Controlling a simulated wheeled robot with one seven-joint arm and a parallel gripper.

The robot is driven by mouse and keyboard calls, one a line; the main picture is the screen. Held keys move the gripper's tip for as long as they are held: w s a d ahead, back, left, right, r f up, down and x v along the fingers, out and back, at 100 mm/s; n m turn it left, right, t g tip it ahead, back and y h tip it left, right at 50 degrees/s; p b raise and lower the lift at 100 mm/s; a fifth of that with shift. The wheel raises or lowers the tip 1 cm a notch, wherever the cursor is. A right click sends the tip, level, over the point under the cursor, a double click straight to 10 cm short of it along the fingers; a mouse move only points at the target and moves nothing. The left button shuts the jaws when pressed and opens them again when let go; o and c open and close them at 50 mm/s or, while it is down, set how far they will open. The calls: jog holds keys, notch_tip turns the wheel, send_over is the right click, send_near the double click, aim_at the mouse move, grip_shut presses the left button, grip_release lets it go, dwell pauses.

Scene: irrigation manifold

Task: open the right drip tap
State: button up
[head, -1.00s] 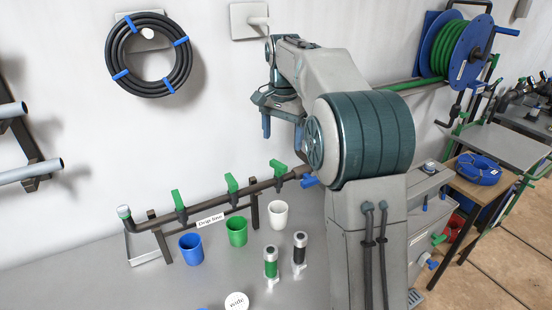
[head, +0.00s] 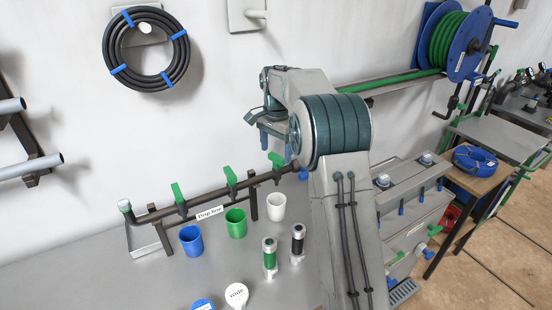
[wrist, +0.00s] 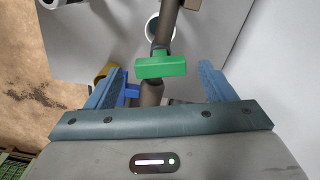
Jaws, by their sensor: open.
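The drip line is a dark pipe (head: 210,202) on a low stand with several green taps along it. The right drip tap (head: 277,160) is a green lever above the white cup, close under my gripper. In the wrist view its green handle (wrist: 161,67) lies crosswise over the dark pipe. My gripper (wrist: 158,70) is open, with one blue finger on each side of the handle and a visible gap on both sides. In the head view my gripper (head: 273,141) hangs just above the right tap, and my arm hides part of the pipe's right end.
A blue cup (head: 191,240), a green cup (head: 236,223) and a white cup (head: 276,207) stand below the taps. A green-banded cylinder (head: 269,255) and a black one (head: 298,240) stand in front. The middle tap (head: 231,177) is to the left.

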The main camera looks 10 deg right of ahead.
aim_at(276, 157)
jog(key=shift+f, duration=1.9)
jog(key=c, duration=1)
